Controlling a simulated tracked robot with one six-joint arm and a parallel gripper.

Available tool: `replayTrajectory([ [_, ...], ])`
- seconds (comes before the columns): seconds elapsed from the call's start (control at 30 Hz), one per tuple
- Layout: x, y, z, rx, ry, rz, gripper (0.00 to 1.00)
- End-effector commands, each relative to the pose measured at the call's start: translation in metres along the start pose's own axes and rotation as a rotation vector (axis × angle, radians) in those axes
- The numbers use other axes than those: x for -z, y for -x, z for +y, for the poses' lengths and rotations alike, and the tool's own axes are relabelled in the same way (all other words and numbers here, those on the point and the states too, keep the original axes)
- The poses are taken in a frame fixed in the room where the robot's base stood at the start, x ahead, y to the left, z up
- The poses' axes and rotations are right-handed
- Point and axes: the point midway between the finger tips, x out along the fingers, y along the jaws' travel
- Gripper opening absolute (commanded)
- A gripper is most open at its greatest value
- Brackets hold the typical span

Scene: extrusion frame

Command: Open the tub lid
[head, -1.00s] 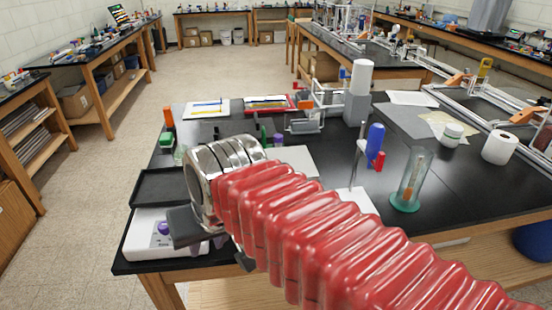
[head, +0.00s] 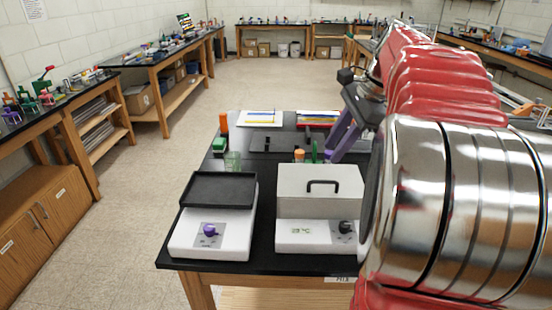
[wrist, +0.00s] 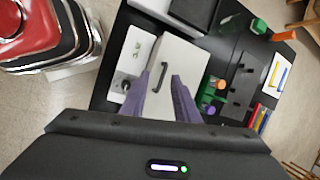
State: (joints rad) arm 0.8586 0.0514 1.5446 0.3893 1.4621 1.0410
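The tub (head: 310,211) is a pale grey box on a white base unit with a dark knob, at the front of the black bench in the head view. Its flat lid (head: 290,178) looks closed and carries a black handle (head: 323,183). In the wrist view the lid (wrist: 178,55) and handle (wrist: 188,77) show just beyond my fingertips. My gripper (wrist: 160,75) is open and empty, its two purple fingers apart. A purple finger (head: 343,136) shows in the head view, behind and above the tub.
A white unit (head: 212,232) with a black tray (head: 218,190) and purple knob stands left of the tub. Behind are a green beaker (head: 233,161), orange-capped bottle (head: 299,155) and green item (head: 219,145). Open floor lies to the left.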

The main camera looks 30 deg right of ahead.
Motion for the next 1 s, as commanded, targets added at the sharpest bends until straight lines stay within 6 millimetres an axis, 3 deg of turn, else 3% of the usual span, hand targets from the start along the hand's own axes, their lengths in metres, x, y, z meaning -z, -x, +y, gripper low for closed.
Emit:
replayTrajectory([
  [0.03,0.017,0.004,-0.005,0.004,-0.064,-0.010,0.28],
  [0.1,0.032,0.010,-0.008,0.008,-0.134,-0.023,0.28],
  [0.23,0.047,0.016,-0.011,0.011,-0.205,-0.039,0.28],
  [0.67,0.048,0.015,-0.012,0.010,-0.215,-0.041,0.28],
  [1.0,0.046,-0.019,-0.012,0.008,-0.213,-0.043,0.28],
])
